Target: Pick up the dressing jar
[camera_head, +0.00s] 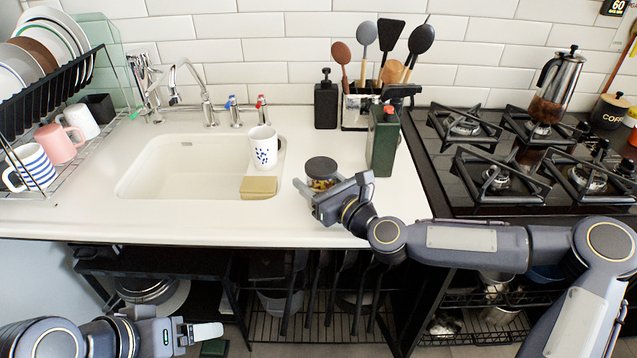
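A small round jar with a dark grey lid (322,167) and yellowish-brown contents stands on the white counter, right of the sink; I take it to be the dressing jar. My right gripper (332,185) is just in front of it, with its fingers spread apart on the near left and right sides. The gripper hides the lower front of the jar; I cannot tell whether they touch. My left gripper (207,331) is low at the bottom left, in front of the counter and away from the jar; its finger opening is not clear.
A dark green bottle (383,145) stands close right of the jar. A spotted mug (263,147) and a sponge (258,188) are at the sink's right edge. The gas hob (465,165) lies further right. A dish rack (70,150) stands left.

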